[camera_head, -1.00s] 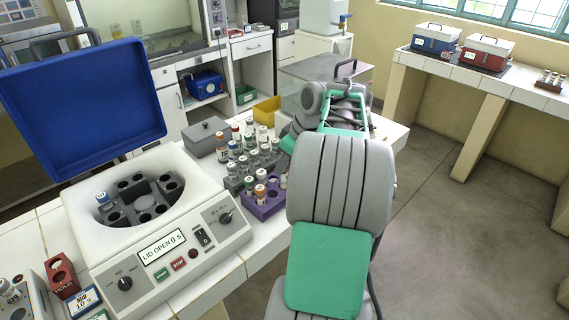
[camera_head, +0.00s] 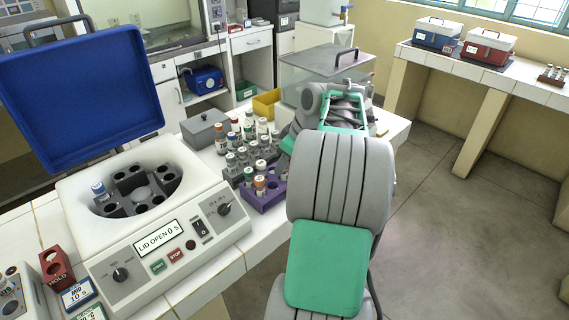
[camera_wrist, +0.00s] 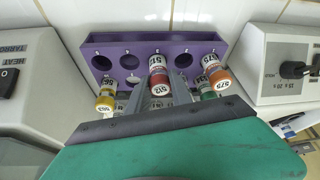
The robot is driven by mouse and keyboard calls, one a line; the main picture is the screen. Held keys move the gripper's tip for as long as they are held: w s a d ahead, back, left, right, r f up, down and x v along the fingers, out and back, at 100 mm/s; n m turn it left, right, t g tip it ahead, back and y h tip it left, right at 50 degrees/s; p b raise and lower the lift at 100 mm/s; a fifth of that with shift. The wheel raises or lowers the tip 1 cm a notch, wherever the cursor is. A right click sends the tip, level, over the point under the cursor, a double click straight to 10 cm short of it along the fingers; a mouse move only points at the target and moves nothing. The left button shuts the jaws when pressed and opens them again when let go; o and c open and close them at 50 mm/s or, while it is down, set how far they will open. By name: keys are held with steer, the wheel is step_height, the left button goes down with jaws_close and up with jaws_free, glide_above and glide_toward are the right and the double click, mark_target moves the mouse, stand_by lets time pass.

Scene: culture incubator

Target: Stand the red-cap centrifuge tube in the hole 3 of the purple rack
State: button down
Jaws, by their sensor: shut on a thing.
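The purple rack (camera_head: 270,199) stands on the bench right of the centrifuge. In the wrist view the purple rack (camera_wrist: 115,41) spans the middle, with a row of round holes along it. My gripper (camera_wrist: 170,91) is shut on the red-cap centrifuge tube (camera_wrist: 158,76), near the middle of that row. The tube overlaps the middle hole in this view; I cannot tell how deep it sits. An orange-cap tube (camera_wrist: 216,72) is in the rack at the right, and a yellow-cap tube (camera_wrist: 105,97) shows at the left. In the head view my arm hides the gripper and held tube.
The open centrifuge (camera_head: 150,215) has a raised blue lid (camera_head: 75,100) and one tube (camera_head: 98,189) in its rotor. A grey rack crowded with tubes (camera_head: 240,155) stands directly behind the purple rack. A grey box (camera_head: 205,130) and yellow bin (camera_head: 266,104) are farther back.

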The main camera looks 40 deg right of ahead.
steer(key=c, duration=0.7)
jaws_free()
steer(key=shift+c, duration=0.2)
step_height(320, 180, up, 8)
steer(key=p, duration=0.6)
steer(key=shift+f+p, duration=0.1)
steer(key=shift+p, duration=0.25)
steer(key=shift+f, duration=0.1)
